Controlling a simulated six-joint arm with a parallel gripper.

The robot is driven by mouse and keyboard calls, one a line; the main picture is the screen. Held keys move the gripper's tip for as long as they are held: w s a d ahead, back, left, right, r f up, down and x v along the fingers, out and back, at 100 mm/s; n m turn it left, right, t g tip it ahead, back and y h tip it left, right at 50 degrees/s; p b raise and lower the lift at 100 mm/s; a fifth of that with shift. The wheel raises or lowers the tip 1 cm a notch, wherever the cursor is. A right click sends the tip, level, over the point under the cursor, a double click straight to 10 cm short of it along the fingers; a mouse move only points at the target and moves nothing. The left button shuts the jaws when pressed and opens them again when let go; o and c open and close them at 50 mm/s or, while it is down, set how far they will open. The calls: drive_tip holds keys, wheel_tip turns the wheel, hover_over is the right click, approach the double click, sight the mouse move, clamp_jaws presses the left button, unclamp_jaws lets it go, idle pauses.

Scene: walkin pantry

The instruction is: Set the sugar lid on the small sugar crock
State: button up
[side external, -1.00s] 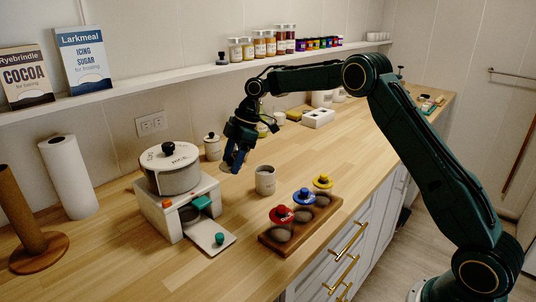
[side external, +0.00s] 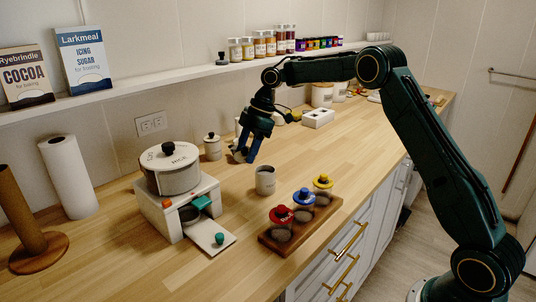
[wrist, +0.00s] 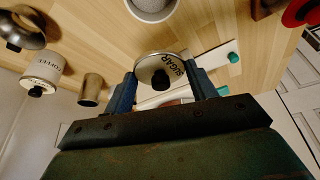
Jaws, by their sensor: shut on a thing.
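The sugar lid (wrist: 160,68) is a pale disc with a dark rim, a black knob and the word SUGAR. My gripper (wrist: 162,84) is shut on it, with one blue finger at each side. In the side external view my gripper (side external: 244,157) hangs above the counter, the lid (side external: 237,157) partly hidden at its fingertips. The small sugar crock (side external: 265,182) is a pale, open-topped pot standing upright on the counter, in front and to the right of the gripper. It also shows cut off at the top of the wrist view (wrist: 154,8). Lid and crock are apart.
A rice dispenser (side external: 168,208) stands at left front, its tray out. A wooden rack (side external: 285,240) with three colour-lidded jars is near the front edge. Counter around the crock is clear.

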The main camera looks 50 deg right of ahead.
drive_tip(key=s+d+r, duration=0.2)
drive_tip(key=s+d, duration=0.1)
drive_tip(key=d, duration=0.2)
drive_tip(key=shift+r, duration=0.25)
drive_tip(key=shift+f, duration=0.2)
wheel_tip(320, 180, down, 6)
idle(0.7)
drive_tip(key=shift+f, duration=0.45)
idle(2.4)
drive_tip(key=o, duration=1.4)
drive_tip(key=shift+o, duration=0.2)
drive_tip(key=shift+r, duration=0.15)
wheel_tip(320, 180, up, 7)
drive_tip(key=shift+f, duration=0.2)
idle(0.3)
